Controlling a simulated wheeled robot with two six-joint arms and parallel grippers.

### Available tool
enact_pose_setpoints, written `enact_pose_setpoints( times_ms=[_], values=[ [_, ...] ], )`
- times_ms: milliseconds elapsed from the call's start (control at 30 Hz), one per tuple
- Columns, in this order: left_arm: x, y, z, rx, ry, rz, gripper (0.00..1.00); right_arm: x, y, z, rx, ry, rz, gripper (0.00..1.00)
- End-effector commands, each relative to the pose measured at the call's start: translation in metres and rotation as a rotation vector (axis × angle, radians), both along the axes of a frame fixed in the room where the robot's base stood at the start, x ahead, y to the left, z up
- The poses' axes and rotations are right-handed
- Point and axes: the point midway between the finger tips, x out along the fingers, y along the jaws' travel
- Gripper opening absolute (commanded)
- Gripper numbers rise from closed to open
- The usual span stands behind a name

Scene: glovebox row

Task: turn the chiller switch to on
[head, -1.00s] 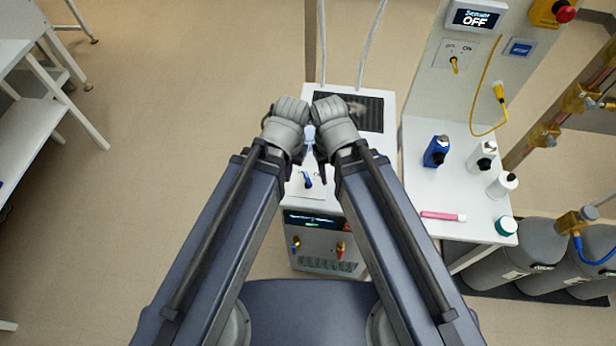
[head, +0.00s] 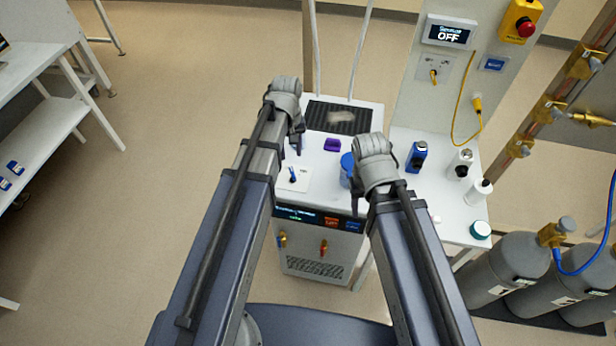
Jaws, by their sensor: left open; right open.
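The chiller (head: 345,240) is the white box unit in front of me, with a dark display strip (head: 300,216) along its upper front; I cannot read that text. Its switch, a small blue lever (head: 292,174), stands on a white plate (head: 301,181) on the chiller top. I cannot tell which label the lever points at. My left gripper (head: 297,143) is open and empty, just beyond the switch and apart from it. My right gripper (head: 352,183) is open, over the right side of the chiller top; its fingertips are largely hidden.
A purple item (head: 332,144) and a blue round item (head: 347,165) are on the chiller top. A side table holds a blue bottle (head: 417,156) and white bottles (head: 460,163). A wall panel has an OFF display (head: 447,33) and yellow-lever switch (head: 433,76). Gas cylinders (head: 508,272) stand at right.

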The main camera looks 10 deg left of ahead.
Motion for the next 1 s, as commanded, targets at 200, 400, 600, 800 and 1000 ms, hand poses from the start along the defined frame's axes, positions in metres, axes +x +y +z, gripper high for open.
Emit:
enact_pose_setpoints(
  times_ms=[200,400,600,800,1000],
  values=[
    [0.002,0.003,-0.001,-0.002,-0.001,0.014,0.45,0.001,0.000,-0.001,0.000,0.000,0.000,0.50],
    [0.002,0.002,-0.012,-0.002,-0.001,0.012,0.45,0.000,0.000,-0.012,0.000,0.000,0.000,0.50],
    [0.002,0.002,-0.034,-0.002,-0.001,0.012,0.45,0.000,0.000,-0.034,0.000,0.000,-0.001,0.50],
    [0.002,0.002,-0.061,-0.002,-0.001,0.011,0.45,0.001,0.000,-0.061,0.000,0.000,-0.001,0.50],
    [0.002,0.002,-0.077,-0.002,-0.001,0.011,0.45,0.001,0.001,-0.078,0.000,0.000,-0.001,0.50]
  ],
)
